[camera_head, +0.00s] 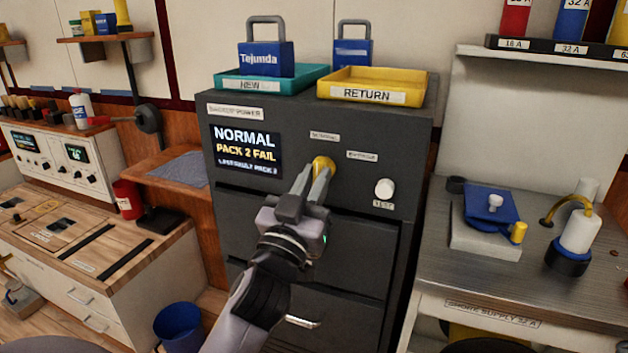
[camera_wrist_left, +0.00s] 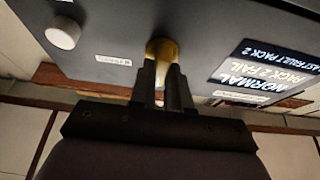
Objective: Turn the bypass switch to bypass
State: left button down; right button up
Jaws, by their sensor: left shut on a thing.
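The bypass switch (camera_head: 322,165) is a yellow knob on the dark grey cabinet front, below two small labels. It also shows in the left wrist view (camera_wrist_left: 163,48), between the fingertips. My left gripper (camera_head: 318,178) is shut on the knob, its fingers covering part of it; the knob's exact pointing is hard to read. The label at the upper right of the knob (camera_head: 362,156) seems to read bypass. The cabinet display (camera_head: 247,150) reads NORMAL, PACK 2 FAIL, LAST FAULT PACK 2. My right gripper is not in view.
A white round knob (camera_head: 384,188) sits right of the switch. A teal NEW tray (camera_head: 232,82) and a yellow RETURN tray (camera_head: 400,82), with blue packs, stand on the cabinet. A metal bench (camera_head: 480,275) is at right, a wooden bench (camera_head: 120,225) at left.

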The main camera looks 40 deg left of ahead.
pick_arm(q)
jog(key=shift+r+m+h+p, duration=0.15)
jog(key=shift+m+h+p, duration=0.55)
jog(key=shift+m, duration=0.4)
jog(key=m+h+p, duration=0.2)
jog(key=m+p, duration=0.1)
jog(key=m, duration=0.2)
jog(key=shift+a+r, duration=0.1)
jog(key=shift+r, duration=0.05)
jog(key=shift+m+h+p, duration=0.4)
jog(key=shift+m+p, duration=0.2)
jog(key=shift+p, duration=0.1)
jog(key=m+h+p, duration=0.1)
jog(key=m+p, duration=0.1)
jog(key=m, duration=0.1)
jog(key=m+g+h+p, duration=0.1)
jog(key=m+p, duration=0.2)
jog(key=shift+h, duration=0.3)
jog(key=shift+f+m+g+p, duration=0.2)
jog(key=shift+m+g+p, duration=0.3)
jog(key=shift+m+p, duration=0.35)
jog(key=c, duration=1.1)
grip_release()
